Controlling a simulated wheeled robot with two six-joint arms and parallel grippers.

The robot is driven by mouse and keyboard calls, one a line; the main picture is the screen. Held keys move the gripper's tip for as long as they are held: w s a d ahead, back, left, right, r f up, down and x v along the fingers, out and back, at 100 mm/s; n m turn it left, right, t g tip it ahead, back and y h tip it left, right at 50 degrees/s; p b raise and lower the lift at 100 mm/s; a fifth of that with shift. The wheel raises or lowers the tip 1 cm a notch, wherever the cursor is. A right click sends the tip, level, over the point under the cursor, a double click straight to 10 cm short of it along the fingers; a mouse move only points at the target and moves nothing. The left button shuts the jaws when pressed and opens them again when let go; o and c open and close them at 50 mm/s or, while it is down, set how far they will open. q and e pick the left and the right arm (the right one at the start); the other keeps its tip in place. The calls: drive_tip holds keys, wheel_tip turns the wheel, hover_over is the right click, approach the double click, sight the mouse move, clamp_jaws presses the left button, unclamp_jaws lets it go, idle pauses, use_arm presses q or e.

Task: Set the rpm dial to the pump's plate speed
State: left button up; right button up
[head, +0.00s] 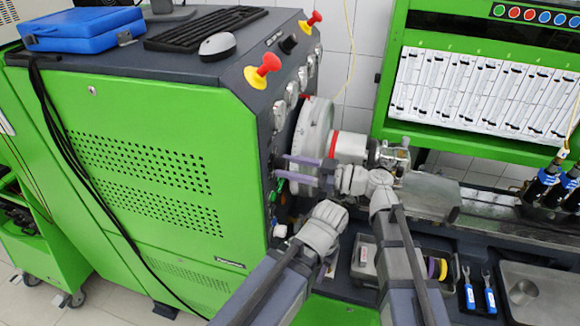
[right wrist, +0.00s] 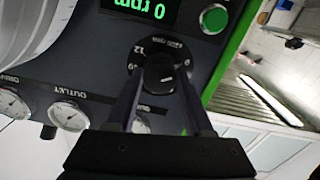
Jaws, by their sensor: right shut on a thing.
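In the right wrist view, the black rpm dial (right wrist: 160,72) sits on a dark panel inside a round scale whose markings appear inverted. My right gripper's (right wrist: 159,84) two fingers lie on either side of the knob and are shut on it. A green-lit display (right wrist: 146,9) above it shows a 0, with its lettering inverted. In the head view, my right gripper (head: 284,169) reaches to the panel side of the green bench, and the dial is hidden there. The metal pump (head: 392,157) is mounted to the right of the flywheel; I cannot read its plate. My left gripper is not visible.
The round grey flywheel (head: 313,128) stands close behind my right gripper. Red-and-yellow emergency buttons (head: 263,70) project from the bench top edge. Gauges (right wrist: 67,115) sit beside the dial. A tray of tools (head: 480,290) lies at lower right.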

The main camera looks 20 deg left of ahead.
clamp_jaws()
drive_tip(key=shift+m, duration=0.3)
drive_tip(key=m, duration=0.3)
drive_tip(key=shift+m, duration=0.3)
drive_tip(key=m, duration=0.3)
drive_tip(key=shift+m, duration=4.3)
